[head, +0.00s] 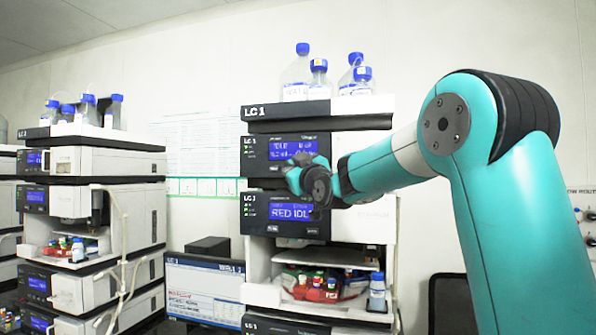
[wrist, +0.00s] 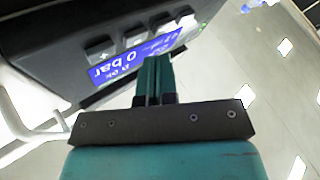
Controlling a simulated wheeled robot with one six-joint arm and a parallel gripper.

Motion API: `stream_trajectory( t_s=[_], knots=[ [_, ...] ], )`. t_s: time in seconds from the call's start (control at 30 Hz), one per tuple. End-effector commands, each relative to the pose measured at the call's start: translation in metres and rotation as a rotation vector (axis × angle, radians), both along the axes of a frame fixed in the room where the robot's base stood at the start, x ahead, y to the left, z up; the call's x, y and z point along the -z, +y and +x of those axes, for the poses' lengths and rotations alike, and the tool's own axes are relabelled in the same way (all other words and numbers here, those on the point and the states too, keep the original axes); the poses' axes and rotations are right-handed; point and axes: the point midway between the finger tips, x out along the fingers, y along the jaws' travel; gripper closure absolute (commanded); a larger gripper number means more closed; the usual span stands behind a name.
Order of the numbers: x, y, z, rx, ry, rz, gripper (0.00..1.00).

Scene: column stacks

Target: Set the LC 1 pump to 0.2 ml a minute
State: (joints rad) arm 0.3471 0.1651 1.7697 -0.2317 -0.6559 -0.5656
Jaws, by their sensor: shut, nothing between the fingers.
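The LC 1 stack (head: 318,115) stands in the middle of the head view. Its upper module has a lit blue display (head: 293,148) with small text, partly covered by my gripper. The module below has a blue display (head: 289,211) reading "RED IDL", cut off by my wrist. My gripper (head: 292,172) is in front of the stack, near the lower edge of the upper display. In the wrist view, the gripper's fingers (wrist: 153,75) are together and empty. Contact cannot be told.
Bottles with blue caps (head: 296,72) stand on top of the stack. An open bay with vials (head: 312,287) and a small bottle (head: 377,292) lies below. A monitor (head: 205,290) stands at the lower left. Another stack (head: 110,160) stands at the left.

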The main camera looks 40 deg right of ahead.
Motion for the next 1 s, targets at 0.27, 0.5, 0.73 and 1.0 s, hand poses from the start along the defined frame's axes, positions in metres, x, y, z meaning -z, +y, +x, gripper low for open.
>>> stream_trajectory(
  t_s=[0.27, 0.5, 0.73, 1.0],
  knots=[
    [0.002, 0.017, -0.012, -0.003, -0.003, -0.001, 1.0],
    [0.002, 0.035, -0.026, -0.003, -0.002, -0.001, 1.0],
    [0.0, 0.04, -0.031, -0.001, 0.0, 0.0, 1.0],
    [0.0, 0.04, -0.031, 0.0, 0.0, 0.0, 1.0]
  ],
)
